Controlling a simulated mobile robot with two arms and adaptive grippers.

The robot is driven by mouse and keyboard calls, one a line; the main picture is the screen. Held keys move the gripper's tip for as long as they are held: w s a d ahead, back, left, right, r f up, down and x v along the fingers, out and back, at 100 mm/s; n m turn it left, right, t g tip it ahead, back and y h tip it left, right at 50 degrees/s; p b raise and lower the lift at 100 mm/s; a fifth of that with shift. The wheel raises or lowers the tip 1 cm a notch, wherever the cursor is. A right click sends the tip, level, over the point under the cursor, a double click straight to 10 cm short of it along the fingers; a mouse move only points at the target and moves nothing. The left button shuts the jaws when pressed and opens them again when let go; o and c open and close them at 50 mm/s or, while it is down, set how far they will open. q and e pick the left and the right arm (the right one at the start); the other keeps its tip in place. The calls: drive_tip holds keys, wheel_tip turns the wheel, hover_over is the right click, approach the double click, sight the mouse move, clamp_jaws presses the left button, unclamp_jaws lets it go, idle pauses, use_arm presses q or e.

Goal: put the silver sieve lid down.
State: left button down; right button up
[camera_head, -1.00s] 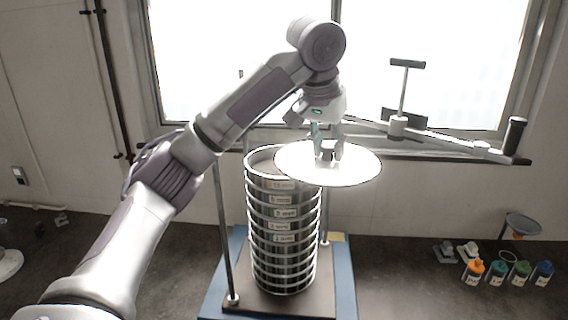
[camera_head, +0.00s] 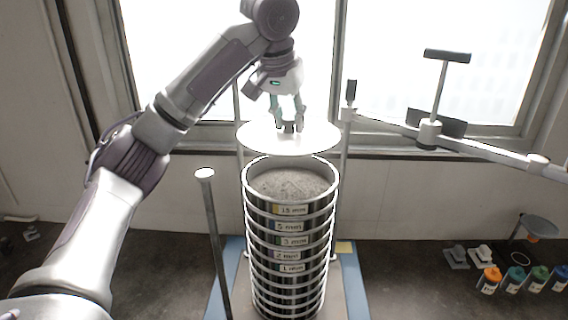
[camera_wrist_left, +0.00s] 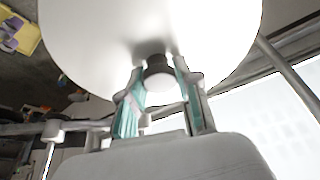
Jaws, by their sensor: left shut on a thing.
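The silver sieve lid (camera_head: 262,140) is a bright round disc held up in the air. My left gripper (camera_head: 289,124) is shut on the dark knob in its middle. The lid hangs above and behind the open top of the sieve stack (camera_head: 290,235), apart from it. The stack stands upright, with size labels on its rings and grey grainy material (camera_head: 289,184) in its top sieve. In the left wrist view the lid (camera_wrist_left: 100,45) fills the upper part, its knob between the fingers of the left gripper (camera_wrist_left: 160,75). My right gripper is not in view.
The stack stands on a blue-edged shaker base (camera_head: 232,250), with upright rods (camera_head: 213,235) around it. A clamp arm with a T-handle (camera_head: 447,55) reaches in at right. Several capped bottles (camera_head: 515,280) stand on the right of the dark bench. A window is behind.

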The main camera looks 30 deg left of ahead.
sight(291, 135)
use_arm(q)
drive_tip(key=f, duration=0.1)
drive_tip(key=d+f+p, duration=0.1)
drive_tip(key=s+f, duration=0.1)
drive_tip(key=shift+d+f, duration=0.15)
drive_tip(key=shift+f, duration=0.6)
drive_tip(key=f, duration=0.1)
drive_tip(key=f+p, duration=0.1)
drive_tip(key=f, duration=0.2)
drive_tip(key=shift+w+a+p, duration=0.2)
drive_tip(key=shift+a+p, duration=0.1)
drive_tip(key=shift+a, duration=0.05)
drive_tip(key=shift+d+r, duration=0.1)
drive_tip(key=c, duration=1.3)
unclamp_jaws()
drive_tip(key=o, duration=0.5)
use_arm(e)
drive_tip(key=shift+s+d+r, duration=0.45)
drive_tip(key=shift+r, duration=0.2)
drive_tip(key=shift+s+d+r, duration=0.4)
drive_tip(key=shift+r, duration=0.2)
